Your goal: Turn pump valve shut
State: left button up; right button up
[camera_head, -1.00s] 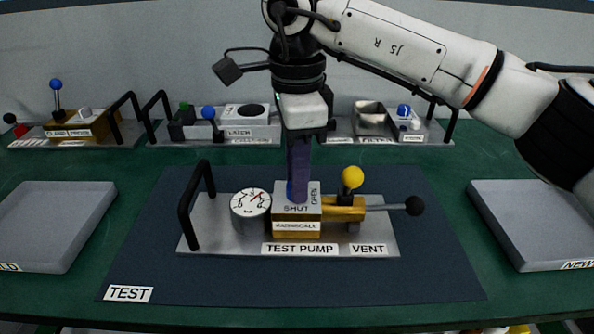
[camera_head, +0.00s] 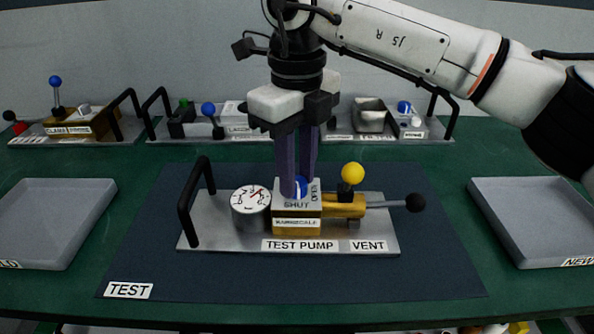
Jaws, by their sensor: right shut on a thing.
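The test pump (camera_head: 230,242) sits on the dark TEST mat (camera_head: 400,285). Its brass block with a grey SHUT/OPEN top plate (camera_head: 297,205) carries a small blue valve knob (camera_head: 301,187). My right gripper (camera_head: 296,192) points straight down over the block. Its two purple fingers stand one on each side of the blue knob and are shut on it, partly hiding it. A dial gauge (camera_head: 250,206) stands left of the block. A yellow knob (camera_head: 353,173) and a black-ended lever (camera_head: 414,203) are to the right, by the VENT label. My left gripper is not in view.
A black handle (camera_head: 194,205) rises at the pump's left end. Grey trays (camera_head: 52,215) and (camera_head: 540,215) lie at the left and right. More fixtures, including a blue-knobbed lever (camera_head: 56,95), line the back of the green table. The mat's front is clear.

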aim_at(297, 182)
jog(key=shift+r+m, duration=0.1)
jog(key=shift+m, duration=1)
jog(key=o, duration=1.1)
notch_tip(297, 182, up, 10)
jog(key=shift+r, duration=0.15)
